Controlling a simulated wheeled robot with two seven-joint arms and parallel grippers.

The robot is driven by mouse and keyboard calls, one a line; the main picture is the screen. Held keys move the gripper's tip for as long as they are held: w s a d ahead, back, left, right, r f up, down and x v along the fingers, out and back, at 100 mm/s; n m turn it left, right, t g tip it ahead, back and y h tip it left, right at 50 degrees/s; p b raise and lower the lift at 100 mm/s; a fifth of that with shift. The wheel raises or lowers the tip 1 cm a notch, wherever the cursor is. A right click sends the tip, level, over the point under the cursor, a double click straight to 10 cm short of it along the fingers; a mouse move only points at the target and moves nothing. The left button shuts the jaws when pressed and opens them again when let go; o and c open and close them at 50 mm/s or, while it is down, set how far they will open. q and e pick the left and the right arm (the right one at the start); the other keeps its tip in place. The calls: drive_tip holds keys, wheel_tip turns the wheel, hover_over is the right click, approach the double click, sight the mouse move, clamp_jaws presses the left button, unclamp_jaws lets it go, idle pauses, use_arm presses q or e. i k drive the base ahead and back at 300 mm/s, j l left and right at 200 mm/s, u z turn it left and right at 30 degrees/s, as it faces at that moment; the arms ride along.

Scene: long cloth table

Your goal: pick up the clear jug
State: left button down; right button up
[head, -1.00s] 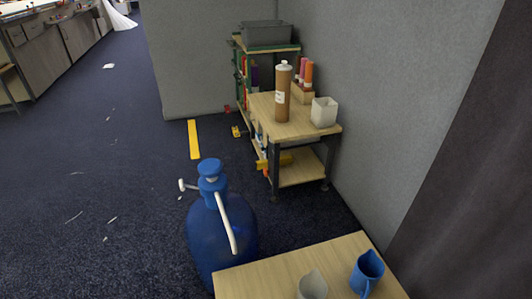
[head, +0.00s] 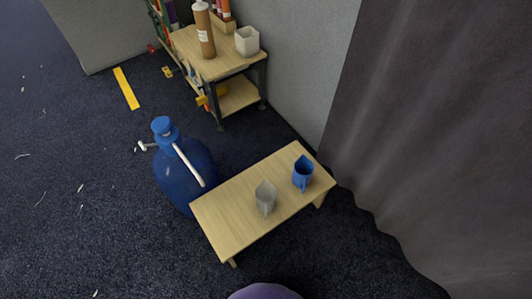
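A clear, greyish jug (head: 265,198) stands upright on a small light-wood table (head: 232,222), near the middle of its top. A blue jug (head: 302,174) stands on the same table, to the right of the clear jug and a little farther back. Neither of my grippers shows in the head view.
A large blue bottle (head: 185,175) with a white handle stands on the floor against the table's left side. A wooden shelf cart (head: 210,58) with a brown bottle (head: 203,32) and a white container (head: 247,41) stands behind. A dark curtain (head: 430,140) hangs at right. Floor at left is mostly clear.

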sight(265, 194)
drive_tip(key=j+z, duration=0.2)
drive_tip(key=j, duration=0.15)
drive_tip(key=k+j+z, duration=0.15)
drive_tip(key=j, duration=0.25)
drive_tip(key=k+j+z, duration=0.2)
drive_tip(key=j, duration=0.15)
drive_tip(key=j+z, duration=0.2)
drive_tip(key=j, duration=0.15)
drive_tip(key=i+j+z, duration=0.15)
drive_tip(key=j+z, duration=0.15)
drive_tip(key=j, duration=0.15)
drive_tip(key=i+j+z, duration=0.15)
drive_tip(key=j+z, duration=0.2)
drive_tip(key=j, duration=0.15)
drive_tip(key=j+z, duration=0.3)
drive_tip(key=j, duration=0.2)
drive_tip(key=i+j+z, duration=0.15)
